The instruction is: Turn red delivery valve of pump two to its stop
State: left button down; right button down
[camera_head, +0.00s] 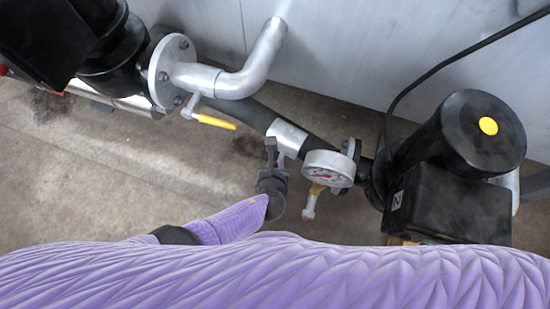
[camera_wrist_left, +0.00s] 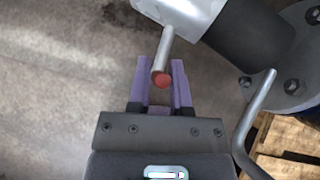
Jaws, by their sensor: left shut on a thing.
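The red delivery valve shows in the left wrist view as a metal lever (camera_wrist_left: 165,50) with a red end (camera_wrist_left: 161,80), coming from a silver valve body (camera_wrist_left: 182,12). My left gripper (camera_wrist_left: 161,72) has its two purple fingers on either side of the lever near its red end, shut on it. In the head view the silver valve body (camera_head: 287,137) sits on a black pipe, and my left gripper (camera_head: 271,150) is just at its lower left, hiding the lever. Pump two (camera_head: 450,200), black with a "2" label, stands to the right. My right gripper is not in view.
A pressure gauge (camera_head: 329,169) with a small brass cock (camera_head: 311,202) sits just right of the valve. A yellow lever (camera_head: 214,121) is at the upper left. In the left wrist view a bent metal rod (camera_wrist_left: 257,115) stands close to my gripper's right, above wooden slats (camera_wrist_left: 285,150).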

pick_arm(q)
jog(key=shift+s+f, duration=0.1)
jog(key=c, duration=0.5)
grip_release()
jog(key=shift+d, duration=0.1)
jog(key=shift+c, duration=0.2)
jog(key=shift+r, duration=0.3)
jog(key=p+v, duration=0.7)
jog(key=v, duration=0.2)
jog(key=shift+s+p, duration=0.25)
jog(key=shift+p, duration=0.1)
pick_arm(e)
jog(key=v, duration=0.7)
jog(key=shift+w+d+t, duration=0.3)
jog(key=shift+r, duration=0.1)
